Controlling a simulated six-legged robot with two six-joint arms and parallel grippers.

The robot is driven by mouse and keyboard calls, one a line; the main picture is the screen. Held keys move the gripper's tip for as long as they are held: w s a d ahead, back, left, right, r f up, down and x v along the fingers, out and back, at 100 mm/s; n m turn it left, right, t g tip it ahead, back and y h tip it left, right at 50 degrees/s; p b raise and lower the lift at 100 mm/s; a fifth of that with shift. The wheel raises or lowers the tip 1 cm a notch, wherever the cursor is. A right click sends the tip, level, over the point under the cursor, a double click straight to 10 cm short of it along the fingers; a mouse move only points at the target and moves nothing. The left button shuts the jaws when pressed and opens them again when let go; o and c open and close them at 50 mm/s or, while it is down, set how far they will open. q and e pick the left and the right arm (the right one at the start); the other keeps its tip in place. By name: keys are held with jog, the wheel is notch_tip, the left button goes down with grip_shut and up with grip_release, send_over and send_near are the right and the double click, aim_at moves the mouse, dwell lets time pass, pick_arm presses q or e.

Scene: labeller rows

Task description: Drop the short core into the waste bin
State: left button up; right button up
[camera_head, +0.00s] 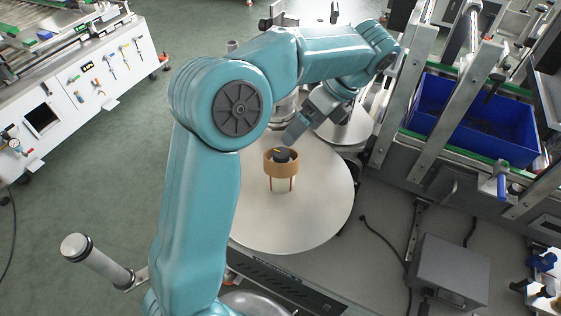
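A short brown core (282,170) sits around a dark-topped hub above the pale round plate (325,212). A white sleeve with red strips shows just below it. My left arm arches over from the left, and its grey gripper (293,133) points down and left, a little above and behind the core in the picture. The fingers are small and seen at an angle, so I cannot tell whether they are open; nothing shows held in them. A blue open-topped bin (500,148) stands at the right, partly behind metal rails. My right gripper is out of view.
Metal rails (405,95) of a machine frame stand between the round plate and the blue bin. A grey box (448,272) with a cable is at the lower right. A second round plate (350,130) is behind. A white machine (95,80) stands at the left.

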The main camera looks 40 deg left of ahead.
aim_at(286, 148)
pick_arm(q)
jog(key=p+x, duration=0.1)
jog(key=x, duration=1)
jog(key=shift+w+f, duration=0.15)
jog(key=shift+f, duration=0.1)
jog(key=c, duration=0.8)
jog(key=shift+r, duration=0.1)
